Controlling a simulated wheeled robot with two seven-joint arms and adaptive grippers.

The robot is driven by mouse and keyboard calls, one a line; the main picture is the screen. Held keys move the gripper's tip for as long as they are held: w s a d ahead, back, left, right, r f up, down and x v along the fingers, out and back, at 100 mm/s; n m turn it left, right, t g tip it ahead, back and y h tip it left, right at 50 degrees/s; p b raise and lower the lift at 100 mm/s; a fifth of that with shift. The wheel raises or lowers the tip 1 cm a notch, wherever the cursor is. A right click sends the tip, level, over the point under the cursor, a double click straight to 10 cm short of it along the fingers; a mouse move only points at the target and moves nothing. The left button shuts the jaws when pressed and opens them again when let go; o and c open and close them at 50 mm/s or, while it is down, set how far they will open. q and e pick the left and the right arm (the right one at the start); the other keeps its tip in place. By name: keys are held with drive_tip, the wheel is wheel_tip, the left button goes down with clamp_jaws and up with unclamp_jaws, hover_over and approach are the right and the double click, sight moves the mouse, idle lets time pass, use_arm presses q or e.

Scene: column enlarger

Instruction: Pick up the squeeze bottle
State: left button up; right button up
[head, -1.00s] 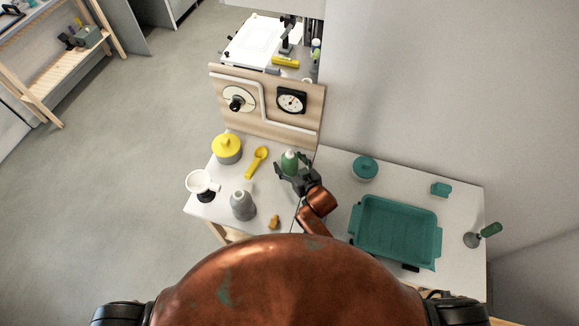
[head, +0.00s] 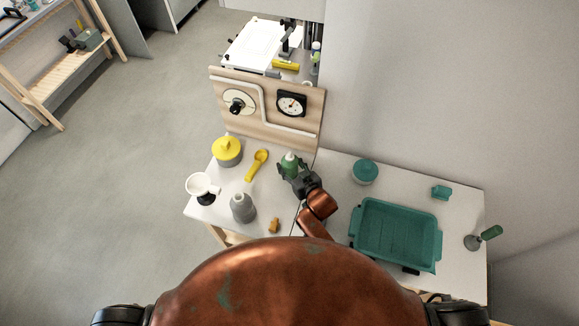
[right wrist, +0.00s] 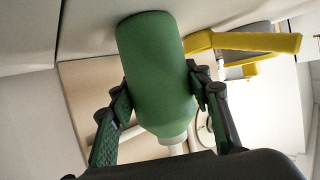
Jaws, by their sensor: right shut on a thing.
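The squeeze bottle (head: 290,161) is green with a pale tip and stands roughly upright near the back right of the left white table. My right gripper (head: 293,171) is shut on its body from the front right. In the right wrist view the green bottle (right wrist: 158,75) lies between the two dark fingers (right wrist: 163,100), one on each side. Its white neck shows low in that view. I cannot tell whether its base touches the table. My left gripper is not in view.
A wooden panel (head: 266,108) rises behind. A teal tray (head: 396,234) and teal round container (head: 365,171) are right.

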sight(293, 163)
wheel_tip(293, 163, up, 4)
drive_tip(key=shift+f, duration=0.2)
drive_tip(key=s+r, duration=0.1)
drive_tip(key=r, duration=0.1)
drive_tip(key=s+r, duration=0.1)
drive_tip(key=s, duration=0.1)
drive_tip(key=s+r, duration=0.2)
drive_tip(key=shift+s+d+r, duration=0.1)
drive_tip(key=shift+d+r, duration=0.25)
drive_tip(key=s+d+r+b, duration=0.1)
drive_tip(key=s+r, duration=0.2)
drive_tip(key=s, duration=0.5)
drive_tip(key=shift+s+d+r, duration=0.15)
drive_tip(key=shift+s+r, duration=0.2)
